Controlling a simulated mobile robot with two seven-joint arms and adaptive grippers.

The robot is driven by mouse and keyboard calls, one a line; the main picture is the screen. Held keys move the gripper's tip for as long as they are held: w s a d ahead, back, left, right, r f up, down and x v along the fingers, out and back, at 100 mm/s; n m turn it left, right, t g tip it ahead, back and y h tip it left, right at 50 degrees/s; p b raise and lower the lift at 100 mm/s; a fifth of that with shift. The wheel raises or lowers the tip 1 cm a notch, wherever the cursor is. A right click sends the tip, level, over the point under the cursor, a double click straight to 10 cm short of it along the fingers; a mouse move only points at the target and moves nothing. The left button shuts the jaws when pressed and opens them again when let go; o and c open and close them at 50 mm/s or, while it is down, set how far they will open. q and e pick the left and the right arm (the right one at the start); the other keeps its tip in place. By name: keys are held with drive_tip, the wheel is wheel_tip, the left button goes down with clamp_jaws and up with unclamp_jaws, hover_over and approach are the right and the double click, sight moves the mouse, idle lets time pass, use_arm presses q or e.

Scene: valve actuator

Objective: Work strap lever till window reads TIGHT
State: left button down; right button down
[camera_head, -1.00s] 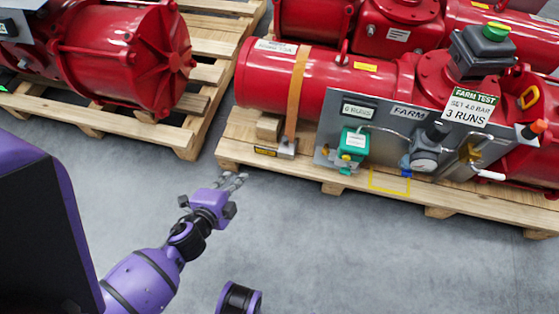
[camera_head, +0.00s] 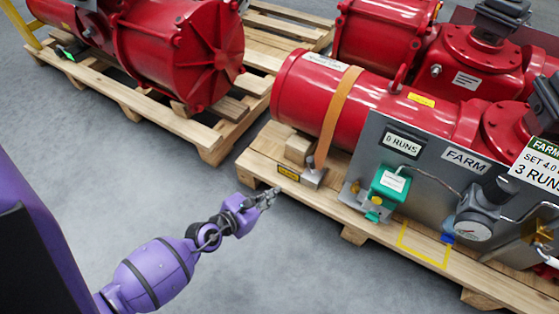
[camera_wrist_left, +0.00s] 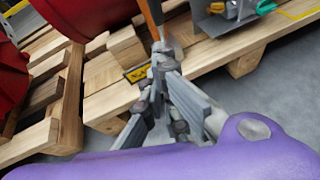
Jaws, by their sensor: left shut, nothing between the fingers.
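An orange strap (camera_head: 338,115) runs down over the red actuator cylinder (camera_head: 312,95) to a small grey metal tensioner (camera_head: 313,178) at the pallet's edge. A black and yellow label (camera_head: 288,173) sits beside it; its text is too small to read. No window wording is legible. My left gripper (camera_head: 272,194) is shut and empty, just in front of and a little left of the tensioner, apart from it in the head view. In the left wrist view, the fingers (camera_wrist_left: 158,78) point at the tensioner (camera_wrist_left: 172,50) and partly hide it. My right gripper is out of view.
The wooden pallet (camera_head: 355,235) carries a grey panel with a green box (camera_head: 388,187), a gauge (camera_head: 473,231) and a "0 RUNS" display (camera_head: 403,142). A wooden block (camera_head: 298,149) stands beside the strap. Another loaded pallet (camera_head: 212,150) is at left. The grey floor in front is clear.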

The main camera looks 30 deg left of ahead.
sight(312, 167)
use_arm(q)
drive_tip(key=w+d+f+b, duration=0.2)
drive_tip(key=w+d+b, duration=0.1)
drive_tip(key=w, duration=0.8)
drive_tip(key=shift+w, duration=0.15)
drive_tip(key=shift+r, duration=0.1)
